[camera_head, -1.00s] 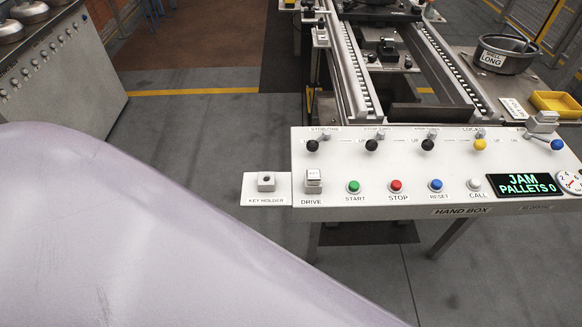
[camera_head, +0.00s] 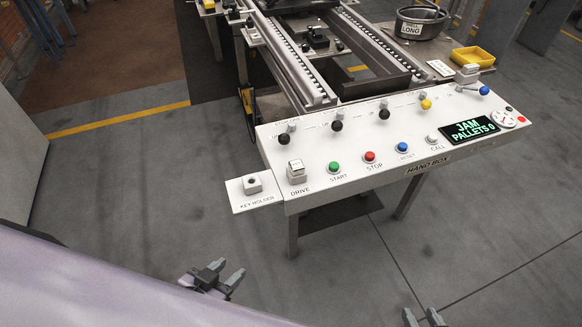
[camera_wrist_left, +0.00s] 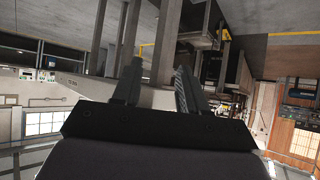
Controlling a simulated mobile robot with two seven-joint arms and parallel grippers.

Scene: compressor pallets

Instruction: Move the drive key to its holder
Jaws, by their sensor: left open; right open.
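The drive key (camera_head: 296,170) is a pale block standing in the DRIVE position at the left end of the white hand box panel (camera_head: 318,196). The key holder (camera_head: 252,184) is a small block with a dark hole, on a white plate left of the panel. My left gripper (camera_head: 228,277) is open and empty, below and in front of the holder, apart from it. In the left wrist view its two fingers (camera_wrist_left: 155,80) are spread with nothing between them. My right gripper (camera_head: 424,318) is partly cut off at the bottom edge, open, with nothing visible in it.
The panel carries several knobs, START, STOP, RESET and CALL buttons, and a display (camera_head: 470,130) reading JAM PALLETS 0. Conveyor rails (camera_head: 290,55) run behind it. A yellow tray (camera_head: 472,57) and a dark tub (camera_head: 420,22) are at the back right. The floor left of the holder is clear.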

